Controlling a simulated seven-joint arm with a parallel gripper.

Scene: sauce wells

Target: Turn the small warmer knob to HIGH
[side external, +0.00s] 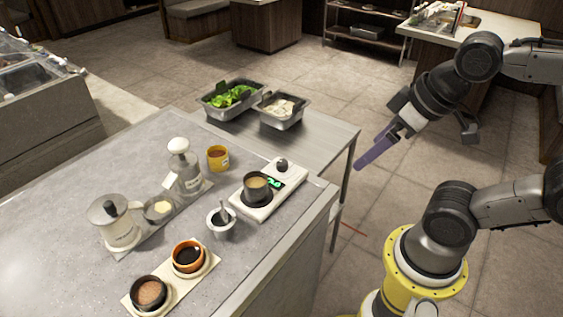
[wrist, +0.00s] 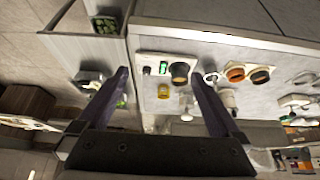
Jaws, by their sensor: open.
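The small warmer (side external: 246,209) is a white slab on the grey counter, with a lit green display (side external: 274,183). Its dark round knob (side external: 282,164) sits at the far right end, with its pointer too small to read. A small dark pot (side external: 257,188) with tan sauce stands on its heating plate. The warmer's display also shows in the wrist view (wrist: 163,68), between my fingers. My gripper (side external: 362,164) is open and empty, with purple fingers, raised in the air to the right of the counter and well apart from the knob.
Steel pans of greens (side external: 226,100) and pale food (side external: 281,112) stand behind the warmer. A yellow cup (side external: 218,158), a mortar with pestle (side external: 221,222), an orange bowl (side external: 188,257) and a pump bottle (side external: 184,168) crowd the counter. Open air lies between my gripper and the warmer.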

